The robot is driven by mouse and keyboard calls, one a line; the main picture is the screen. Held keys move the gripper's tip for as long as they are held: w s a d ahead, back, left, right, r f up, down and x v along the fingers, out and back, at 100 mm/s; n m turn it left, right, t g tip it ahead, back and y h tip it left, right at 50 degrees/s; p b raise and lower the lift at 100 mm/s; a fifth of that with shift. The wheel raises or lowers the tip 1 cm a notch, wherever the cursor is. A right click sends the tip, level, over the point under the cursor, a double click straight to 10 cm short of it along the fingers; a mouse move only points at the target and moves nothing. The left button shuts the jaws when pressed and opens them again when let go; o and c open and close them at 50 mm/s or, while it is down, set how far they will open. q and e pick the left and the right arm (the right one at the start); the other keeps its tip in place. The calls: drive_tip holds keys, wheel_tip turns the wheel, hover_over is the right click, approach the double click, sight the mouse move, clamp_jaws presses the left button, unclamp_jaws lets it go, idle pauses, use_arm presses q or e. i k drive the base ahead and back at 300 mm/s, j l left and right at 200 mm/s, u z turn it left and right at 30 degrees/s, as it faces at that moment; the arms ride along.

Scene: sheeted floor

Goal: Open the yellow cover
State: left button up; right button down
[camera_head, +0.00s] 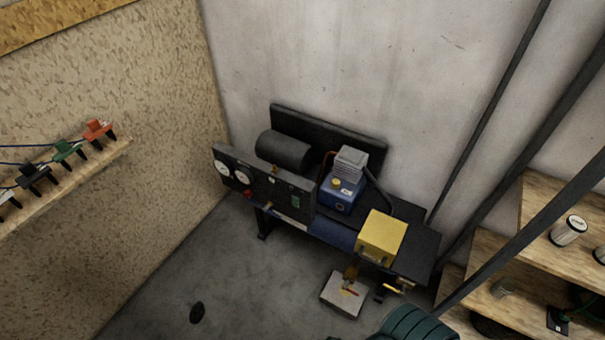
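The yellow cover (382,234) is a box-like yellow piece on the right end of a dark bench (417,250) against the wall. Its top looks flat and closed, and a darker front edge with small fittings shows below it. What lies under it is hidden. A dark green ribbed shape stands at the bottom edge, below and right of the cover; I cannot tell what it is. Neither of my grippers can be made out in this view.
A panel with white gauges (222,168), a dark cylinder (283,151) and a blue unit (342,194) stand on the bench left of the cover. A pale board (344,294) is below. Wooden shelves (487,250) and dark slanted bars are at right.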

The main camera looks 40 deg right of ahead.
sight(379, 241)
drive_tip(key=z, duration=2.05)
drive_tip(key=j+z, duration=0.2)
drive_tip(key=j, duration=0.1)
